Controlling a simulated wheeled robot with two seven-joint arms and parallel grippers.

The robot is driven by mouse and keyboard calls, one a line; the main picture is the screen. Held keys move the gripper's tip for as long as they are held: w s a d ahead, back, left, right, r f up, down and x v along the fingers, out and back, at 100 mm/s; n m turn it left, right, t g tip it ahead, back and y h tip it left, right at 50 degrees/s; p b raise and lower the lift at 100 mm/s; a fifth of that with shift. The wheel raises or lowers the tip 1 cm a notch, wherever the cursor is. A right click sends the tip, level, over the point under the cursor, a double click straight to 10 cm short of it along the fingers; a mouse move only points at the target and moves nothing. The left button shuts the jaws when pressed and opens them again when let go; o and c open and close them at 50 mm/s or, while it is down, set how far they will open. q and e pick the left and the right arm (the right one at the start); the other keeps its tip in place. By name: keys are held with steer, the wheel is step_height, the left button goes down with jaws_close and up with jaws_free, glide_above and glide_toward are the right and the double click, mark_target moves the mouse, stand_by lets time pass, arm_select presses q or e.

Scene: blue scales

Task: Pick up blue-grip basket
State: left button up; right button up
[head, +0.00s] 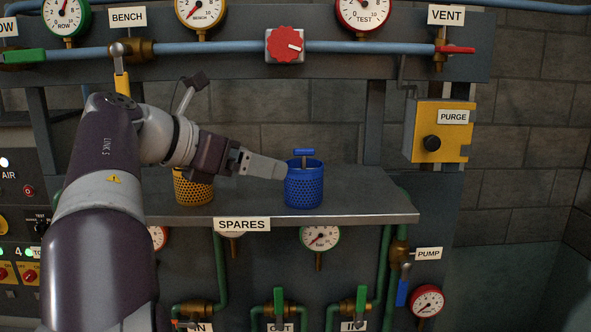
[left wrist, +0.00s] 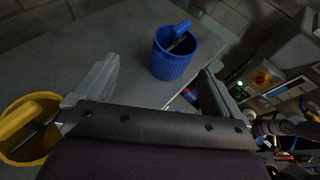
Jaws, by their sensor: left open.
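The blue-grip basket (head: 304,188) is a blue perforated cup with a blue bar grip on a post. It stands upright on the grey shelf (head: 370,207) marked SPARES. It also shows in the left wrist view (left wrist: 174,62), ahead of the jaws and apart from them. My left gripper (head: 284,172) reaches in from the left, its fingers pointing at the basket's left side. In the left wrist view my left gripper (left wrist: 160,88) is open and empty, its two fingers spread wide. My right gripper is not in view.
A yellow perforated basket (head: 192,188) stands on the shelf behind my left arm, partly hidden. It shows in the left wrist view (left wrist: 22,130) near the left finger. Gauges and a blue pipe run above. The shelf right of the blue basket is clear.

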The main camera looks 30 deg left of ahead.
mark_target(294, 167)
arm_select(q)
steer(key=w+d+p, duration=0.2)
steer(key=w+d, duration=0.1)
steer(key=shift+d+f, duration=0.2)
steer(key=shift+f, duration=0.15)
steer(key=shift+w+d+f, duration=0.15)
steer(key=shift+w+d, duration=0.05)
steer(key=shift+d, duration=0.1)
steer(key=p+x, duration=0.1)
steer(key=x, duration=0.1)
steer(key=p+x, duration=0.1)
steer(key=x, duration=0.1)
steer(key=p+x, duration=0.1)
steer(key=x, duration=0.1)
steer(key=shift+w+a, duration=0.3)
steer(key=shift+w, duration=0.05)
steer(key=shift+w+d+f, duration=0.1)
steer(key=shift+w+d, duration=0.05)
steer(key=shift+w, duration=0.05)
steer(key=shift+s+d, duration=0.2)
steer(key=shift+s, duration=0.1)
steer(key=c, duration=0.4)
steer(key=shift+w+a, duration=0.1)
steer(key=shift+a, duration=0.05)
steer(key=c, duration=0.7)
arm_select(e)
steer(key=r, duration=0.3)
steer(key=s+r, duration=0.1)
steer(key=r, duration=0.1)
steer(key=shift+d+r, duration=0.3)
